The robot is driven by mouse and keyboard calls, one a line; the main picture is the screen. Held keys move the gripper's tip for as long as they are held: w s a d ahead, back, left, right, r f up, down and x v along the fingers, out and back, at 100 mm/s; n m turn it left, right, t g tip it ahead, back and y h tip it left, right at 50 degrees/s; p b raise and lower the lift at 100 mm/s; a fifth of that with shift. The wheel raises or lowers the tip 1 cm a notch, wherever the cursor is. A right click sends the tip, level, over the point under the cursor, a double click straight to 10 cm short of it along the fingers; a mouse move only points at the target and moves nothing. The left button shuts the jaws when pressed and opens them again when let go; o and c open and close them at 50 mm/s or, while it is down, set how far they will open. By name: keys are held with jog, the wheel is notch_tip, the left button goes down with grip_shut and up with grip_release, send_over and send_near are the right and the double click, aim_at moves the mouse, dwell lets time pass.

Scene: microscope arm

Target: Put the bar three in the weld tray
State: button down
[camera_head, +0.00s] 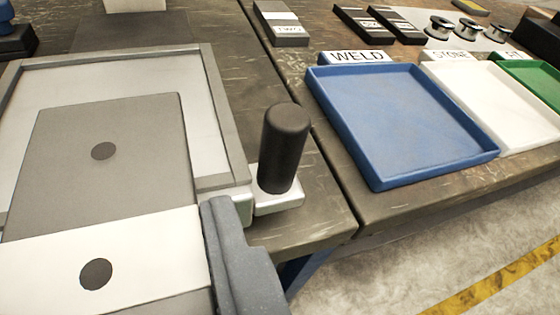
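A flat grey bar (112,145) with a white band (150,250) and two dark round spots shows large at lower left, over a light grey framed stand (205,105). No name on it is readable, so I cannot tell whether it is bar three. Its near end is cut off. A blue-grey part (240,260) stands along its right side; I cannot tell whether this is a finger of my gripper. No fingertip pair is clear.
A black knob (285,145) on a white block rises between the stand and the weld tray. A white STONE tray (510,105) and a green tray (535,82) lie further right. Bar two (283,30), dark bars (380,25) and several spools (466,29) lie behind. Open floor is at lower right.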

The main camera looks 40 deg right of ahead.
aim_at(26, 228)
jog(key=shift+n+y, duration=0.5)
jog(key=shift+y, duration=0.1)
jog(key=w+r+p, duration=0.1)
jog(key=r+p, duration=0.1)
jog(key=p, duration=0.1)
jog(key=w+a+r+p, duration=0.1)
jog(key=w+r+p, duration=0.1)
jog(key=p, duration=0.2)
jog(key=shift+w+a, duration=0.15)
jog(key=shift+w, duration=0.15)
jog(key=w+a+r+n+y+p, duration=0.2)
jog(key=w+a+r+p, duration=0.1)
jog(key=p, duration=1)
jog(key=shift+w+a+t+y, duration=0.25)
jog(key=shift+w+t+y, duration=0.05)
jog(key=shift+w, duration=0.35)
